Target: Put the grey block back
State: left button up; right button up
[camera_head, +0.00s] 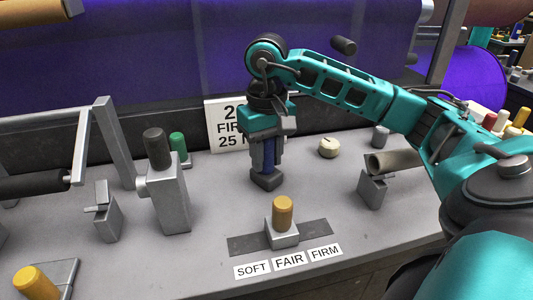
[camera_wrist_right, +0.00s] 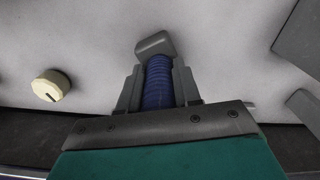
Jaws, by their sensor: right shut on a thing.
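The grey block (camera_head: 266,179) is dark, with a blue ribbed grip (camera_head: 268,159) standing up from it. My right gripper (camera_head: 267,162) points down, shut on this blue grip, with the block below the fingertips. The block is at or just above the bench top; I cannot tell if it touches. In the right wrist view the block (camera_wrist_right: 156,43) sticks out past the fingers, and the ribbed grip (camera_wrist_right: 158,82) lies between them. My left gripper is not in view.
On the grey bench (camera_head: 330,205), a slider with an orange knob (camera_head: 283,212) stands in front, behind SOFT, FAIR and FIRM labels (camera_head: 289,261). A cream round knob (camera_head: 329,148) is to the right. A metal post (camera_head: 168,195) stands left. A sign (camera_head: 229,125) is behind my gripper.

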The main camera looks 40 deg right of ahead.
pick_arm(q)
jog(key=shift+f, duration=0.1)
pick_arm(e)
jog(key=shift+f, duration=0.1)
jog(key=o, duration=1.1)
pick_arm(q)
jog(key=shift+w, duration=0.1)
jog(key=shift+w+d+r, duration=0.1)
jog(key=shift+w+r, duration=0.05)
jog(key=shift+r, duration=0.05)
pick_arm(e)
notch_tip(320, 180, up, 7)
jog(key=shift+p, duration=0.9)
notch_tip(320, 180, up, 4)
jog(key=shift+r+p, duration=0.2)
jog(key=shift+p, duration=0.95)
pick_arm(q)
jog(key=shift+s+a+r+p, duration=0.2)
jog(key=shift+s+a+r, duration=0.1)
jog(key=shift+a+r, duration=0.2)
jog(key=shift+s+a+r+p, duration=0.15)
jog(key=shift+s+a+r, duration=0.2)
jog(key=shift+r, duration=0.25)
pick_arm(e)
jog(key=shift+r, duration=0.75)
